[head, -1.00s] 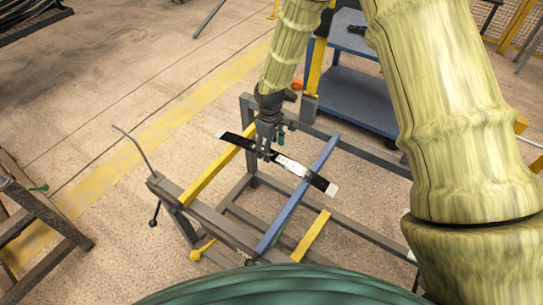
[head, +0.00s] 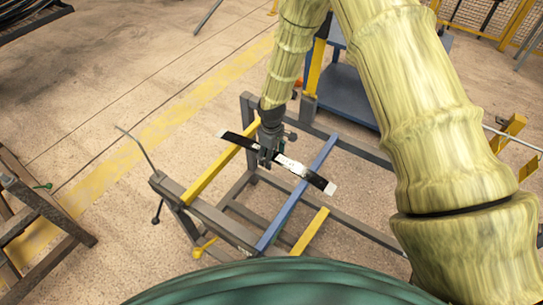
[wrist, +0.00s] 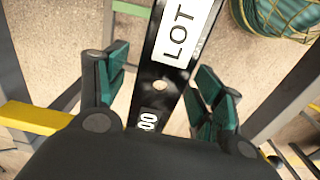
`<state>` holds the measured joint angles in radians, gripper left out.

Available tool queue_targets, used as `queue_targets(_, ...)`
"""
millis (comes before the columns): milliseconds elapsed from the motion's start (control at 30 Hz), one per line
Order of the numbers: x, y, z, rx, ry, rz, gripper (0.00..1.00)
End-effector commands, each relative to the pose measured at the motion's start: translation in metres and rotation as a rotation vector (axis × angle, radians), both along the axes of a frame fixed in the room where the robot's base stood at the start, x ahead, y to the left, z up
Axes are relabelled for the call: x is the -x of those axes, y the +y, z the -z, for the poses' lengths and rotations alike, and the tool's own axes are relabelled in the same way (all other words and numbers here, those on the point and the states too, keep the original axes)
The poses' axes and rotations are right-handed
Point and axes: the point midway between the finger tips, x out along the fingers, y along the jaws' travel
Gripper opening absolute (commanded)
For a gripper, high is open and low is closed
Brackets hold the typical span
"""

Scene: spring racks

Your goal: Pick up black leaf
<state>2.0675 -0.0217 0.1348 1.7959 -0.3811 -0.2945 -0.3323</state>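The black leaf (head: 317,180) is a long flat strip with white ends and a white label. It lies across the yellow bar (head: 212,174) and the blue bar (head: 295,197) of a grey rack. In the wrist view the leaf (wrist: 173,76) runs between my fingers, with "LOT" on its label and a round hole. My gripper (head: 266,157) points down over the leaf's middle, left of the label. In the wrist view my gripper (wrist: 155,88) is open, with green-padded fingers on both sides of the leaf and gaps between.
The grey rack frame (head: 222,226) surrounds the leaf, with a bent rod (head: 135,146) at its left corner. A shorter yellow bar (head: 311,232) lies to the right. A blue shelf cart (head: 347,95) stands behind. Open floor lies to the left.

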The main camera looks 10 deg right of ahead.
Motion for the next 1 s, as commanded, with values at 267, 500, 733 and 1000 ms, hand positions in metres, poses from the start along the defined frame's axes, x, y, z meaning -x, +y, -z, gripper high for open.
queue_targets(267, 0.000, 0.000, 0.000, 0.000, 0.000, 0.000, 0.15)
queue_targets(500, -0.001, 0.000, -0.002, -0.001, -0.002, 0.000, 0.13)
queue_targets(733, -0.002, 0.000, -0.007, -0.001, -0.004, 0.000, 0.13)
queue_targets(1000, -0.002, 0.000, -0.025, -0.001, -0.004, 0.001, 0.13)
